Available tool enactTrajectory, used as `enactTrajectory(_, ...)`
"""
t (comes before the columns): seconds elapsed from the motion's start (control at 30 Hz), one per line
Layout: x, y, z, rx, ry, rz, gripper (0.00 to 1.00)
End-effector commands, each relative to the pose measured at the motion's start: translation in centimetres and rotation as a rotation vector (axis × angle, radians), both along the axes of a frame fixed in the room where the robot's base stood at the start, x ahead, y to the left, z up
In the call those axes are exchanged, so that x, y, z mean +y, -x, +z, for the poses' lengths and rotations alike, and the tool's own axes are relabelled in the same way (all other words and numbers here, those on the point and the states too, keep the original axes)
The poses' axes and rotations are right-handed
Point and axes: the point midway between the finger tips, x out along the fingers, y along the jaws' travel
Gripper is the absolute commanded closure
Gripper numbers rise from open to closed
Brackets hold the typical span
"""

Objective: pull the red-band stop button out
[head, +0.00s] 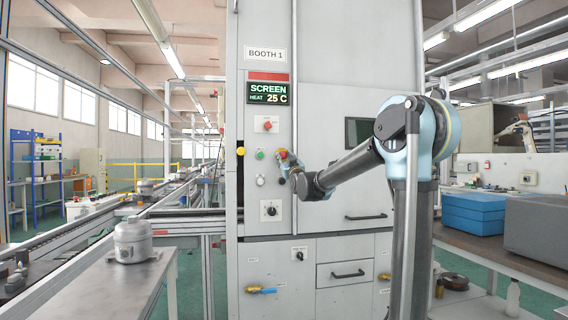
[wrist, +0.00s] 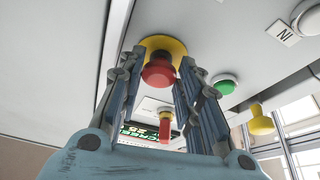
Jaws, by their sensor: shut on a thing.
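The red stop button (head: 283,153) is a mushroom head on the booth's control panel, below the red band (head: 268,77) and the screen. In the wrist view the red button (wrist: 159,70) stands on a round yellow base (wrist: 163,45). My gripper (head: 286,160) reaches it from the right and front. In the wrist view its two fingers lie on either side of the red head, shut on it. The fingers partly hide the button in the head view.
A red switch (head: 267,124) on a light plate sits above the button. A green button (head: 259,154) and a yellow knob (head: 240,151) are to its left. A black rotary switch (head: 270,210) is below. A conveyor and a bench with a metal compressor (head: 135,240) stand left.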

Motion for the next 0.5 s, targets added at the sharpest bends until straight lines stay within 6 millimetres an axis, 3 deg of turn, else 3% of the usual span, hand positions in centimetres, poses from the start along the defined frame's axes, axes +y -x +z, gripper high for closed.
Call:
enactTrajectory(0.23,-0.15,0.32,-0.16,0.0,0.0,-0.001,1.0)
enactTrajectory(0.27,-0.15,0.33,-0.16,0.0,0.0,-0.001,0.63)
enactTrajectory(0.3,-0.15,0.32,-0.16,0.0,0.0,-0.001,0.59)
enactTrajectory(0.5,-0.11,0.25,-0.14,0.0,0.0,0.0,0.59)
